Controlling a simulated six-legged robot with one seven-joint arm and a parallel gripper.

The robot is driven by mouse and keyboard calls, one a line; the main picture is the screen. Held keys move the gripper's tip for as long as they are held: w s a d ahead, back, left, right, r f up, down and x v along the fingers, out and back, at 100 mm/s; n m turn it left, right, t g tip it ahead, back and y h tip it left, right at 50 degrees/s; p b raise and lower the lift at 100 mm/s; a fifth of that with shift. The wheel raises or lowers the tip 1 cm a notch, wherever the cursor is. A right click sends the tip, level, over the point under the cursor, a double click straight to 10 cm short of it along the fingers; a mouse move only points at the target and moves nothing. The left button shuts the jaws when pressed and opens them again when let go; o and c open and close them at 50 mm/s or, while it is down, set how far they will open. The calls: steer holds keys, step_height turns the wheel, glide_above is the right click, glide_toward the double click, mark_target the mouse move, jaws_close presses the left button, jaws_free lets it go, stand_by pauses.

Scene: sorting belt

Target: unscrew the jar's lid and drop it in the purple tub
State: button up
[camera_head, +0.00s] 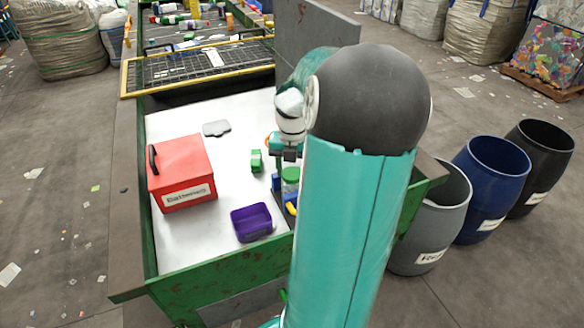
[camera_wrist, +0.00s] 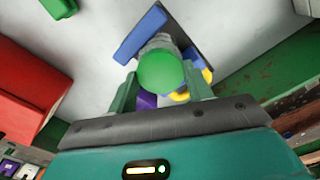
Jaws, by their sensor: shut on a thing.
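The jar (camera_wrist: 160,42) is pale grey, with a round green lid (camera_wrist: 160,71) on its end, in the wrist view. The lid also shows in the head view (camera_head: 290,174). My gripper (camera_wrist: 160,72) has its two green fingers on either side of the lid, shut on it. In the head view my gripper (camera_head: 288,154) is at the jar, partly covered by my arm. A dark holder with blue blocks (camera_wrist: 140,33) stands around the jar. The purple tub (camera_head: 252,222) is on the white table, left of and nearer than the jar, and looks empty.
A red box (camera_head: 182,172) with a black handle stands left on the white table (camera_head: 185,237). A small green item (camera_head: 256,161) and a flat grey item (camera_head: 216,128) lie farther back. Green table walls surround the surface. Several drums (camera_head: 492,185) stand on the right.

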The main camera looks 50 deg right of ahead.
steer(key=shift+s+f+n, duration=0.1)
steer(key=shift+f+n, duration=0.05)
steer(key=shift+n, duration=0.95)
steer(key=shift+s+f+n, duration=0.1)
steer(key=shift+f+n, duration=0.05)
steer(key=shift+n, duration=0.15)
steer(key=shift+n, duration=0.3)
steer(key=shift+n, duration=1.4)
steer(key=shift+r+n, duration=0.25)
steer(key=shift+n, duration=0.05)
steer(key=o, duration=1)
